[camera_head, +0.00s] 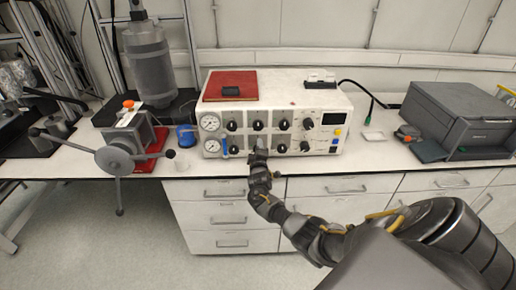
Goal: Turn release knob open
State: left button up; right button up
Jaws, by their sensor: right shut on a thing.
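A white control box (270,105) stands on the bench, with two round gauges at the left of its front and rows of black knobs (257,125). The labels are too small to read, so I cannot tell by name which knob is the release knob. My right gripper (260,147) reaches up from below to the lower knob row, left of a visible lower knob (281,148). It is shut on a knob there, which the fingers mostly hide. The knob's turn angle cannot be seen. My left gripper is not in view.
A red book (230,80) lies on the box. A clamp with a spoked handwheel (115,160) stands left, near a blue item (186,135). A grey case (455,112) stands right. White drawers (225,212) are below the bench. A cable runs right of the box.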

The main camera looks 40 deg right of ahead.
jog(key=shift+n, duration=0.3)
jog(key=o, duration=1)
jog(key=shift+c, duration=0.2)
jog(key=v, duration=1)
jog(key=shift+s+a+b, duration=0.3)
jog(key=shift+b, duration=0.05)
